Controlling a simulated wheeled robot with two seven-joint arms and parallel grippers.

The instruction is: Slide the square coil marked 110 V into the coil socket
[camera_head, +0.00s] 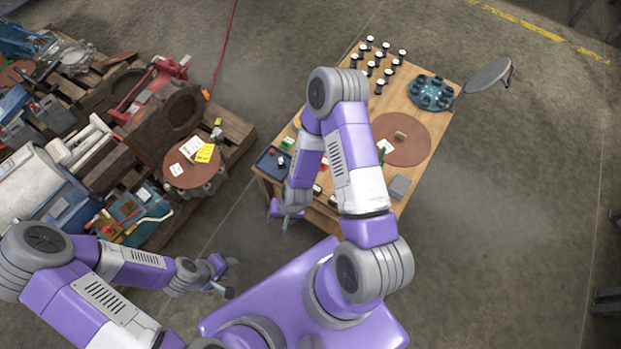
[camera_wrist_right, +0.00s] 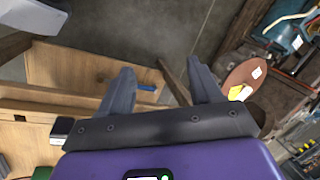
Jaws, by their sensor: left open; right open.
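I cannot make out a 110 V marking or the coil socket in either view. Small parts that are too small to identify lie on the wooden table (camera_head: 425,84), some of them partly behind my right arm. My right gripper (camera_head: 285,215) is open and empty at the table's near left edge. In the right wrist view its two fingers (camera_wrist_right: 163,85) are spread, with wooden panels beyond them. My left gripper (camera_head: 226,278) is open and empty, off the table at the lower left.
A brown round mat (camera_head: 415,150) holds a small tan block (camera_head: 400,135). Several black-and-white pieces (camera_head: 371,66) stand at the back. A cluttered pallet (camera_head: 235,128) stands left.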

